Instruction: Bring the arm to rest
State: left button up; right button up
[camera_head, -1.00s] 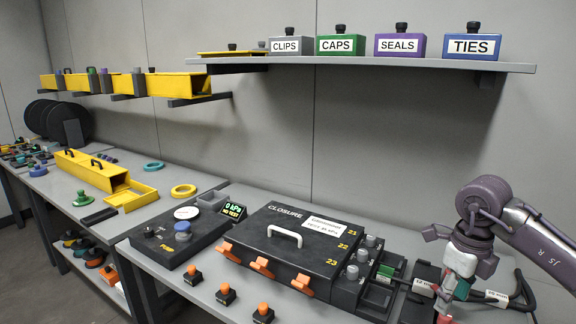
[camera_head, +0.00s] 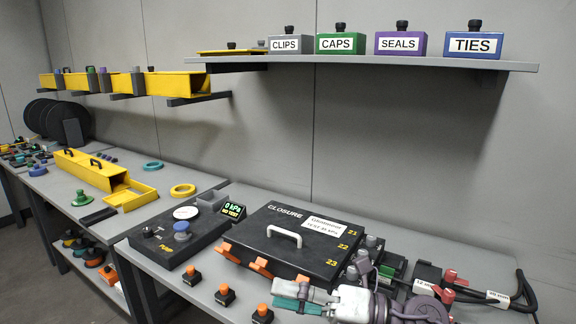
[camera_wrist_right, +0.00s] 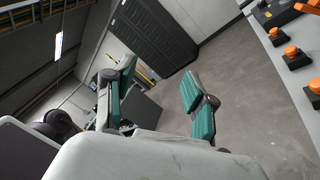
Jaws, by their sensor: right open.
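My right gripper (camera_head: 280,296) is low in front of the black closure box (camera_head: 292,240), its teal fingers pointing left over the bench's front. The fingers are apart and nothing is between them. The right wrist view shows the same open gripper (camera_wrist_right: 158,84) with the grey floor beyond it. The gripper and my arm hide part of the closure's front right corner. I cannot tell whether the gripper touches the closure. My left gripper is not in view.
Orange-topped plugs (camera_head: 225,294) stand along the bench front, close to the gripper. Cables with red clips (camera_head: 449,276) lie at the right. A pump unit (camera_head: 181,240) is left of the closure. A shelf (camera_head: 370,64) with labelled boxes hangs above. Open floor shows beyond the bench.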

jog(key=w+d+m+t+h, duration=0.4)
jog(key=d+m+t+h, duration=0.3)
jog(key=m+t, duration=1.05)
jog(key=s+d+f+m+g+h, duration=0.3)
jog(key=d+f+m+g+h, duration=0.2)
jog(key=d+f+m+h, duration=0.8)
jog(key=s+f+m+g+y, duration=0.1)
jog(key=s+f+m+g, duration=0.2)
jog(key=s+f+g, duration=0.5)
jog(key=s+f+m+g, duration=0.45)
jog(key=s+f, duration=0.55)
jog(key=s, duration=0.5)
notch_tip(320, 180, down, 24)
jog(key=n+g+p, duration=0.1)
jog(key=s+d+f, duration=0.2)
jog(key=s+f, duration=0.6)
jog(key=s+d+f+g+p, duration=0.1)
jog(key=s+f, duration=0.6)
jog(key=s, duration=0.2)
jog(key=shift+s+d+f+g, duration=0.3)
jog(key=shift+d+f, duration=0.05)
